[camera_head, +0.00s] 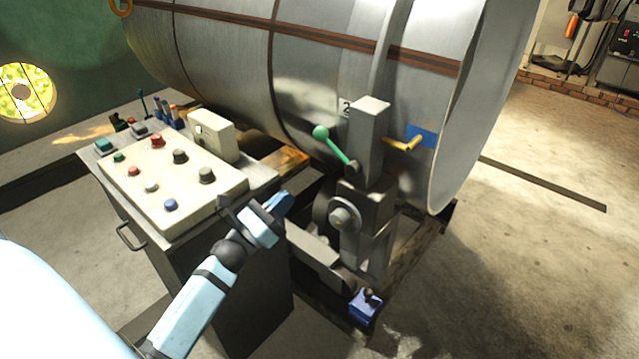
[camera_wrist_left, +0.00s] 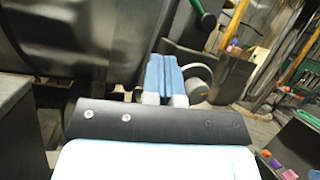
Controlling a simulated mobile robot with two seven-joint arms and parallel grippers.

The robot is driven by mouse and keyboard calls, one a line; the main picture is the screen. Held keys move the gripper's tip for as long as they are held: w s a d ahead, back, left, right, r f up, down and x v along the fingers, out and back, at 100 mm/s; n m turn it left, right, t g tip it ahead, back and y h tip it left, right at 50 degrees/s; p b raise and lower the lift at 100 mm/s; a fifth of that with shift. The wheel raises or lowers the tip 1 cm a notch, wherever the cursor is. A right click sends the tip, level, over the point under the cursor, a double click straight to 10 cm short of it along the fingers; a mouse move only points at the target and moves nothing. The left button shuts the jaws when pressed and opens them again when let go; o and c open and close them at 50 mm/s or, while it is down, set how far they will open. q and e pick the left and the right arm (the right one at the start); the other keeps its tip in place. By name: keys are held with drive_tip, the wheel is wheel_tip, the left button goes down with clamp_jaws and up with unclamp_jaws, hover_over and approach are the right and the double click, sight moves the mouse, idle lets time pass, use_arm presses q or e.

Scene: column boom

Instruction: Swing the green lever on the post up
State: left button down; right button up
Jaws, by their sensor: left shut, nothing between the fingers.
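The green lever (camera_head: 336,148) is on the grey post (camera_head: 367,145) in front of the big metal drum. Its round knob (camera_head: 320,132) points up and to the left from the pivot. My left gripper (camera_head: 284,203) is shut and empty, below and left of the lever and apart from it. In the left wrist view its blue fingers (camera_wrist_left: 166,78) are pressed together, and a green piece that looks like the lever (camera_wrist_left: 206,17) shows at the top edge. My right gripper is not in view.
A control box (camera_head: 165,182) with several knobs stands on a cabinet left of my gripper. The metal drum (camera_head: 235,60) fills the back. A yellow handle (camera_head: 404,143) sticks out right of the post, and a blue block (camera_head: 365,306) is low at its foot. Open floor lies right.

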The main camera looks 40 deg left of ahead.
sight(335, 149)
use_arm(q)
drive_tip(key=m+h, duration=0.1)
drive_tip(key=m, duration=0.2)
drive_tip(key=a+m+h+b, duration=0.1)
drive_tip(key=m, duration=0.3)
drive_tip(key=a+m+h+b, duration=0.1)
drive_tip(key=m, duration=0.2)
drive_tip(key=shift+w+a+m+h, duration=0.15)
drive_tip(key=shift+w+m+h, duration=0.1)
drive_tip(key=shift+m+h, duration=0.05)
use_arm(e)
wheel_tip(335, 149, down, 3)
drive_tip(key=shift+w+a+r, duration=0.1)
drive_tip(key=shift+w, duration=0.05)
use_arm(q)
drive_tip(key=s+d+r+p+x, duration=0.1)
drive_tip(key=p+x, duration=0.2)
drive_tip(key=x, duration=1)
drive_tip(key=shift+s+r, duration=0.2)
drive_tip(key=shift+s, duration=0.1)
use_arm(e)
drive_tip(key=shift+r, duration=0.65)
use_arm(q)
drive_tip(key=shift+d, duration=0.15)
